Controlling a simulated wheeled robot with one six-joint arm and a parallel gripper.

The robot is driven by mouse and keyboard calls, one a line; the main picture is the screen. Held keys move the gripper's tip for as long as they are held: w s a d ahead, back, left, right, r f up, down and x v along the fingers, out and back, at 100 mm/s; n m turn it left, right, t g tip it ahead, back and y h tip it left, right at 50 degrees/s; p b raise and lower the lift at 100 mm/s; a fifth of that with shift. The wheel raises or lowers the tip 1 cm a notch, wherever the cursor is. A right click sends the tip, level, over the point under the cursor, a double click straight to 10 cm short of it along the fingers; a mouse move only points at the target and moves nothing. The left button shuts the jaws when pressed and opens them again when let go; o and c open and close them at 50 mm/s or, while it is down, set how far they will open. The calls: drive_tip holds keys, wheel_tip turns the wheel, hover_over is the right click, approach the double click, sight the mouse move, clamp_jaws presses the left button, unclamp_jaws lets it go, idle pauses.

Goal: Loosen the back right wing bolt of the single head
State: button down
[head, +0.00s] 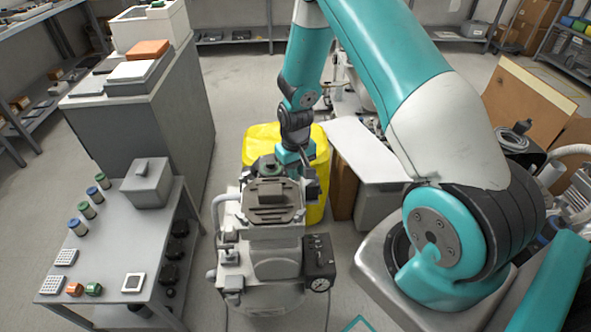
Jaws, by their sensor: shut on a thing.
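My gripper (305,182) comes down from above onto the back right corner of the head. It is shut on the back right wing bolt there. The bolt itself is hidden by my gripper and too small to make out.
A grey cart (120,235) with several small bottles and a grey box (147,182) stands at left. A yellow bin (262,140) is close behind the compressor. A white-topped cabinet (365,150) stands behind right. Open floor shows at the back.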

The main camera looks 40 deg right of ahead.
drive_tip(key=shift+w+n, duration=0.1)
drive_tip(key=shift+n, duration=1.8)
drive_tip(key=c, duration=1.2)
unclamp_jaws()
drive_tip(key=shift+r, duration=0.1)
wheel_tip(320, 180, up, 17)
drive_tip(key=shift+r, duration=0.15)
drive_tip(key=shift+a, duration=0.15)
